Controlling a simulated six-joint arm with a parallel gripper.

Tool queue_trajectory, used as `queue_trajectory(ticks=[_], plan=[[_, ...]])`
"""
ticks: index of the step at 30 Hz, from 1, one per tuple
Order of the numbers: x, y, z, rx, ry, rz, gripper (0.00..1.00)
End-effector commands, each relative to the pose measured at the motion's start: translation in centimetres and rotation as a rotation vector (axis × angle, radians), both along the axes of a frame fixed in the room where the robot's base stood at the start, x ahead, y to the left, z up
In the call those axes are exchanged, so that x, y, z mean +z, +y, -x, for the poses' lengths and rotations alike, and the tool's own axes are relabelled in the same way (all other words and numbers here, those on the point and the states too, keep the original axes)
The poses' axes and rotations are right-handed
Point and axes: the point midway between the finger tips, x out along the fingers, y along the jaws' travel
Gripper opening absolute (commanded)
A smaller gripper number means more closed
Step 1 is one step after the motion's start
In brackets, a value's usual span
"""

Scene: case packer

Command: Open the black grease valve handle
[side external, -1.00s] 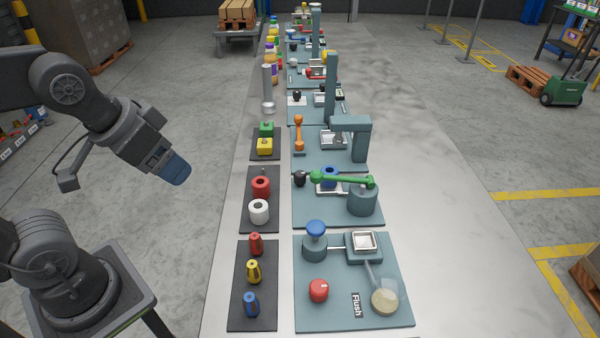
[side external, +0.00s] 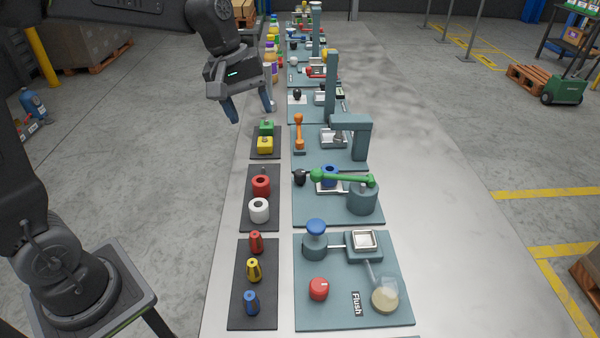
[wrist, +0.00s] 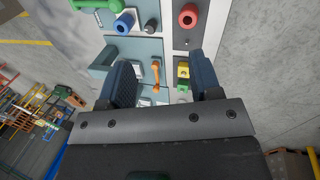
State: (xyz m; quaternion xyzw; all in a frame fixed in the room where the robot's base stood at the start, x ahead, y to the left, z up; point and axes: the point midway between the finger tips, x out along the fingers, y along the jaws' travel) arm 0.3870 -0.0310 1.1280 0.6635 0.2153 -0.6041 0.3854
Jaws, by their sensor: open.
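My gripper (side external: 251,110) is open and empty, fingers pointing down, above the left part of the long table near the green and yellow blocks. In the wrist view its two blue fingers (wrist: 161,62) stand wide apart with nothing between them. A black knob (side external: 299,178) stands on the teal plate with the green lever; a dark knob also shows in the wrist view (wrist: 151,27). Another small black part (side external: 297,95) sits on a plate farther back. I cannot tell which black part is the grease valve handle. My gripper touches neither.
A green lever (side external: 345,178) spans above a blue ring (side external: 329,175). An orange handle (side external: 299,132) stands beside a teal arch (side external: 362,138). Green (side external: 266,128) and yellow (side external: 265,145) blocks sit on a dark tray. The table's right side is bare.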

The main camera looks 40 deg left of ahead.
Motion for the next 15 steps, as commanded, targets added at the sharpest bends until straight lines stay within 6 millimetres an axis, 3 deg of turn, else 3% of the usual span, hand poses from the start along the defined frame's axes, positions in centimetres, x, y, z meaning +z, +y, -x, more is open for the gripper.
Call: queue_trajectory(ticks=[1,6,10,15], plan=[[-1.1,0.6,-1.9,0.072,0.046,0.034,0.58],[-4.8,2.2,-7.4,0.323,0.186,0.146,0.58],[-7.7,3.3,-10.4,0.48,0.277,0.208,0.58],[-10.1,4.2,-12.4,0.6,0.349,0.254,0.58]])
